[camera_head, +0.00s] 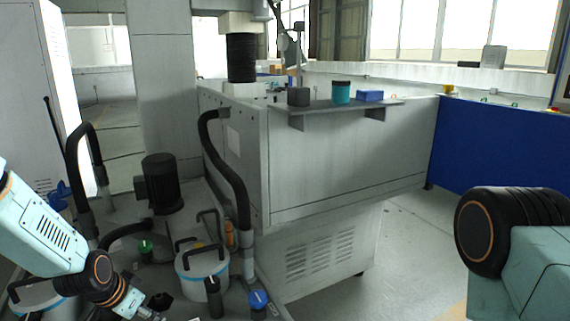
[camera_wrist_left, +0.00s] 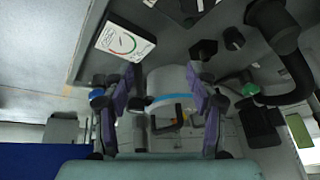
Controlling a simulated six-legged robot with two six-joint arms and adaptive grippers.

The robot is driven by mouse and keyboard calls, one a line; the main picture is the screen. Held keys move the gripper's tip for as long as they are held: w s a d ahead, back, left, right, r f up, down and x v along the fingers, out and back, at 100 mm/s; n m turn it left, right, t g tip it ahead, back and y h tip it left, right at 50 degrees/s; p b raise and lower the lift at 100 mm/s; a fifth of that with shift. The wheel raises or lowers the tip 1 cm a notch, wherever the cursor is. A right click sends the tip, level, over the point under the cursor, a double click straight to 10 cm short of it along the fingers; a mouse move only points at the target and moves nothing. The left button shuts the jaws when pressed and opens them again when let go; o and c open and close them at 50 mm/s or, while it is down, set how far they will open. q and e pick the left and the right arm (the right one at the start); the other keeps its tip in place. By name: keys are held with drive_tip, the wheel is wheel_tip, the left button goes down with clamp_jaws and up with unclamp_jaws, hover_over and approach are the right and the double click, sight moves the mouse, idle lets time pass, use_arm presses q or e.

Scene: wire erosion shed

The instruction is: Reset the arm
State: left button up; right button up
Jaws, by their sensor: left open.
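My left arm (camera_head: 45,235) comes in from the left in the head view. Its wrist hangs low over the filter canisters, and the gripper's fingers are not clear there at the bottom edge. In the left wrist view my left gripper (camera_wrist_left: 160,82) is open, with purple-grey fingers spread apart and nothing held. A pale canister with a blue rim (camera_wrist_left: 168,98) shows beyond and between the fingers. My right arm (camera_head: 520,245) shows at the right edge of the head view, and its gripper is out of the picture.
A canister with a black handle (camera_head: 203,262), black hoses (camera_head: 226,165) and a black motor (camera_head: 162,183) crowd the area beside my left arm. A grey machine cabinet (camera_head: 340,155) with a shelf (camera_head: 310,106) stands ahead. Floor is open at centre right (camera_head: 405,250), before a blue panel (camera_head: 490,145).

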use_arm(q)
drive_tip(key=s+d+f+n+b, duration=0.3)
drive_tip(key=s+d+f+n, duration=0.3)
drive_tip(key=s+f, duration=0.6)
drive_tip(key=s+d+f+g+b, duration=0.1)
drive_tip(key=s+f, duration=0.2)
drive_tip(key=s, duration=0.5)
drive_tip(key=s+d+f+g+b, duration=0.1)
drive_tip(key=s+f+g+b, duration=0.1)
drive_tip(key=s, duration=0.6)
drive_tip(key=s+d+f+m+g+y+b, duration=0.1)
drive_tip(key=s+f, duration=0.3)
drive_tip(key=s, duration=0.4)
drive_tip(key=shift+s+d+g+b, duration=0.25)
drive_tip(key=shift+d+g+b, duration=0.1)
drive_tip(key=shift+g, duration=0.25)
